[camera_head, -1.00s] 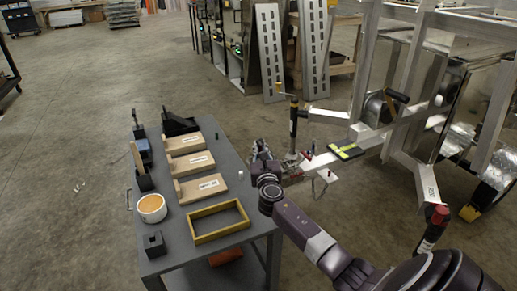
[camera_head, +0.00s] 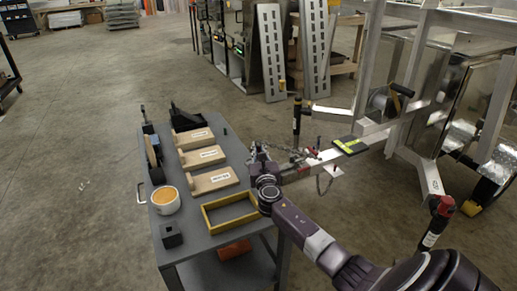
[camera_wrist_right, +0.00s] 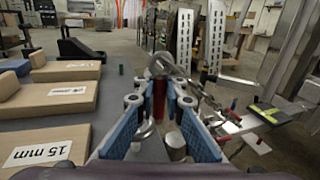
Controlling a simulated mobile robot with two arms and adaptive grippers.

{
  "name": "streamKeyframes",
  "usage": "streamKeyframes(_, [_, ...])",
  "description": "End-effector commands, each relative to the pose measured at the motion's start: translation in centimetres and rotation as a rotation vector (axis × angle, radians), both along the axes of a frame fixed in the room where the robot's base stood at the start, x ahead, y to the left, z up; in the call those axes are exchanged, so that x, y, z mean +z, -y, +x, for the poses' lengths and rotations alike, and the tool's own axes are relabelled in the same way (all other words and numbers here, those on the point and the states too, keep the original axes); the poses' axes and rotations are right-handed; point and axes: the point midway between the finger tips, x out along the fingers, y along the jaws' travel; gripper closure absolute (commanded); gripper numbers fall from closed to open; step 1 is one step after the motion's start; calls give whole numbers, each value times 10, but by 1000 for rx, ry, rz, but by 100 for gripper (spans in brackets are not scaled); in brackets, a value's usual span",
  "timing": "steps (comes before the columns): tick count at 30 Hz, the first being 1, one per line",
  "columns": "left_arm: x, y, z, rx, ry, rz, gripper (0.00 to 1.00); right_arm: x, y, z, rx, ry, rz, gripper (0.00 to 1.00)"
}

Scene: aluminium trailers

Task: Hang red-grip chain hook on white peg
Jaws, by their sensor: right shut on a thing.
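My right gripper (camera_head: 260,155) is above the right edge of the grey table. In the right wrist view, its blue-padded fingers (camera_wrist_right: 158,105) are closed around the red grip (camera_wrist_right: 159,98) of the chain hook. The hook's metal loop (camera_wrist_right: 168,65) shows beyond the fingertips. The chain (camera_wrist_right: 207,95) runs from it to the right, toward the trailer tongue. A short white cylinder, seemingly the white peg (camera_wrist_right: 175,146), stands below and just right of the grip, apart from it. In the head view the gripper hides the peg. My left gripper is not in view.
The table (camera_head: 233,146) holds several labelled wooden blocks (camera_head: 212,181), a yellow frame (camera_head: 205,222), a cup with orange contents (camera_head: 165,200) and black fixtures. The trailer tongue (camera_head: 325,158), with a black jack post (camera_head: 296,118), lies right of the gripper. Open floor is at left.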

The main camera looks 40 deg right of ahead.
Motion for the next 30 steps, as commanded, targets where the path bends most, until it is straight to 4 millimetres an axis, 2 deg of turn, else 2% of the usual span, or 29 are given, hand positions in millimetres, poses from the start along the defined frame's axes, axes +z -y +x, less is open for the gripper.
streamKeyframes(15, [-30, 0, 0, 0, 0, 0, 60, -33, 0, 0, 0, 1, -2, 100])
streamKeyframes(29, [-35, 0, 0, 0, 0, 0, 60, -39, 0, 0, 0, -1, -2, 100])
streamKeyframes(30, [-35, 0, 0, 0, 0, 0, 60, -40, 0, 0, 0, -1, -2, 89])
